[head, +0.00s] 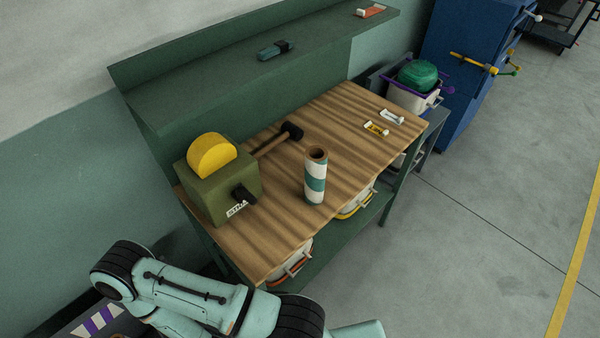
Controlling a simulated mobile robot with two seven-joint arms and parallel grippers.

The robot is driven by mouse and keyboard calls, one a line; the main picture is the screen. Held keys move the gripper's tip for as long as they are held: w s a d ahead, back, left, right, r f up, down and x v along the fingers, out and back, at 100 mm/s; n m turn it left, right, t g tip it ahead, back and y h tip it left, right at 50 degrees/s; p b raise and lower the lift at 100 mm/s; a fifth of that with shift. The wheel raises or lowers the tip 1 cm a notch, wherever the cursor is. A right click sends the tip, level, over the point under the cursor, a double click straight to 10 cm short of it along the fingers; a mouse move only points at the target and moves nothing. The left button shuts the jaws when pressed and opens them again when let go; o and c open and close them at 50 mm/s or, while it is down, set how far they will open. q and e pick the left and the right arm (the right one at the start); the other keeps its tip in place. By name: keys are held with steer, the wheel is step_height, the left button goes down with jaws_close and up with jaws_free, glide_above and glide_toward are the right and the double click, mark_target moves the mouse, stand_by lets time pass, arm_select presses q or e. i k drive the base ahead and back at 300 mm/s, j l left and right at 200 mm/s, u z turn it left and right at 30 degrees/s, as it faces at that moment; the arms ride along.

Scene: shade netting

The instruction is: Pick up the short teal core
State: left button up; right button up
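An upright hollow core (314,189) stands on the wooden bench top in the head view, near its front edge. It has teal and white bands and a brown open rim at the top. No other teal core is clearly seen on the bench. A mint-coloured arm of mine crosses the bottom left of the view, below and apart from the bench top. Neither of my grippers shows in the view, so nothing can be told of their fingers.
On the bench (352,115), a green box machine (222,189) with a yellow disc stands left of the core. A dark-headed mallet (275,142) lies behind it. Small labelled pieces (376,129) lie to the right. Bins (355,205) sit below. Floor (470,260) at right is clear.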

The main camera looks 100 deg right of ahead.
mark_target(316, 156)
steer(key=z, duration=3.6)
steer(key=i+l, duration=0.15)
steer(key=l, duration=0.2)
steer(key=i+l, duration=0.15)
steer(key=l, duration=0.15)
steer(key=i+l, duration=0.15)
steer(key=l, duration=0.2)
steer(key=i+l, duration=0.15)
steer(key=l, duration=0.2)
steer(key=l+u, duration=0.15)
steer(key=u, duration=0.25)
steer(key=i+l+u, duration=0.1)
steer(key=u, duration=0.3)
steer(key=l+u, duration=0.2)
steer(key=u, duration=0.2)
